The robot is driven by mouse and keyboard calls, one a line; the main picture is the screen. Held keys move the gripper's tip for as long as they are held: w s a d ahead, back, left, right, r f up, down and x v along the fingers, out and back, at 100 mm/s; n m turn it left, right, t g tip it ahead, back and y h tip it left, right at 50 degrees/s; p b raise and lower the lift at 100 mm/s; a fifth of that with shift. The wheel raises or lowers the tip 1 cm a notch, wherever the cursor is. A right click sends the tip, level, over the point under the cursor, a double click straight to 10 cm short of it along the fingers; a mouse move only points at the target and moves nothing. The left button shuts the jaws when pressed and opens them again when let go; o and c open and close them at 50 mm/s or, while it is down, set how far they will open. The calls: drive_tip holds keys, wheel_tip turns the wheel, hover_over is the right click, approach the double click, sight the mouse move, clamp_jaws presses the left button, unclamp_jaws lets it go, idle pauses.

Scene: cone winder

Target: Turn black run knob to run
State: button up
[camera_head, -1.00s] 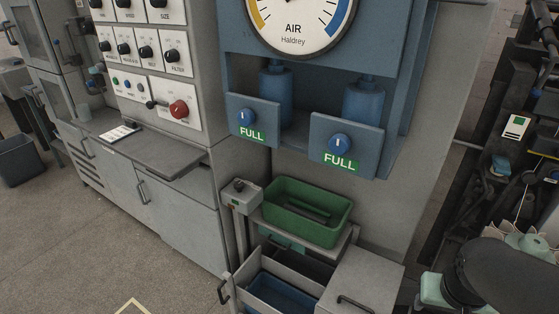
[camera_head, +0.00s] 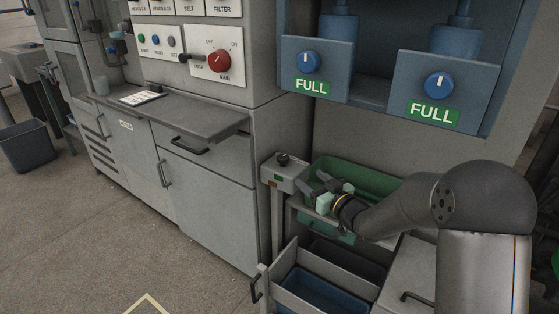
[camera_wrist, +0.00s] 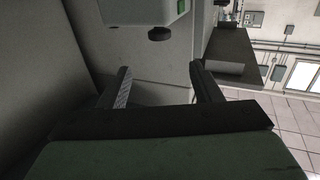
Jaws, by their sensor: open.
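The black run knob (camera_head: 283,158) sits on top of a small grey control box (camera_head: 285,173) on a post, beside the green tray. In the wrist view the black knob (camera_wrist: 160,33) sticks out from the box (camera_wrist: 143,12), upper middle of the picture, beyond the fingertips. My gripper (camera_head: 312,180) is just right of the box in the head view, over the green tray, fingers pointing at the box. In the wrist view my gripper (camera_wrist: 160,82) has its two fingers wide apart with nothing between them. The knob's pointer is too small to read.
The green tray (camera_head: 385,181) lies under my gripper. An open drawer (camera_head: 303,300) with a blue bin is below. Blue FULL units (camera_head: 315,72) hang above. A grey cabinet with a panel bearing a red knob (camera_head: 219,61) stands left.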

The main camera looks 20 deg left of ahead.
sight(286, 160)
drive_tip(key=b+x, duration=0.1)
drive_tip(key=x, duration=1.4)
drive_tip(key=shift+a, duration=0.1)
drive_tip(key=shift+f, duration=0.1)
drive_tip(key=c, duration=1)
